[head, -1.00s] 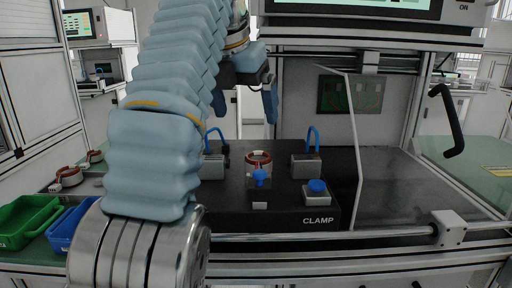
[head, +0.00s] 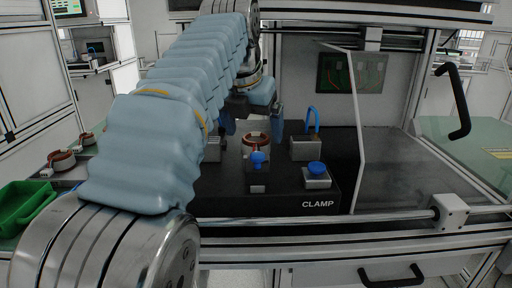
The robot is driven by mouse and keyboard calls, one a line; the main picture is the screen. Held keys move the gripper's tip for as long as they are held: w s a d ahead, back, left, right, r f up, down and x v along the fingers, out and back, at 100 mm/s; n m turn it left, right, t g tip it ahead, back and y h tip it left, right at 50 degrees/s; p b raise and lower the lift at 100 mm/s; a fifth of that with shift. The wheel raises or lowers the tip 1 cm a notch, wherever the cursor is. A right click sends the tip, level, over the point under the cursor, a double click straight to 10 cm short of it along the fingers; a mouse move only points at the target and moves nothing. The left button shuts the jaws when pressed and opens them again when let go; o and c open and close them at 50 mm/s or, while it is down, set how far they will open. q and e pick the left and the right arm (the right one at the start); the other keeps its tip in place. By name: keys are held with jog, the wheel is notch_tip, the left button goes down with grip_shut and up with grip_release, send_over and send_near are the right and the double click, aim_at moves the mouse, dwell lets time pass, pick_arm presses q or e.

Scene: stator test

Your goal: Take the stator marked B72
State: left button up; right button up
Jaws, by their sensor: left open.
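A stator (head: 256,139) with a reddish-brown winding and pale ring sits in the black fixture marked CLAMP (head: 285,208), behind a blue knob. My left gripper (head: 252,119) is open, its two blue-grey fingers apart, just above and behind this stator. I cannot tell whether the fingers reach down beside it. Two more stators, a nearer one (head: 62,161) and a farther one (head: 86,139), lie at the left side of the bench. No B72 mark is readable on any stator. My left arm hides part of the fixture. My right gripper is out of view.
A blue-handled clamp (head: 313,122) and a blue button (head: 316,169) stand right of the stator. A clear upright panel edge (head: 360,140) and a front rail (head: 330,217) border the fixture. A green bin (head: 22,205) is at the left. The dark bench right of the panel is clear.

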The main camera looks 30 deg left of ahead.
aim_at(254, 137)
pick_arm(q)
jog(key=x, duration=0.3)
jog(key=shift+f, duration=0.1)
jog(key=c, duration=1.4)
jog(key=shift+a, duration=0.1)
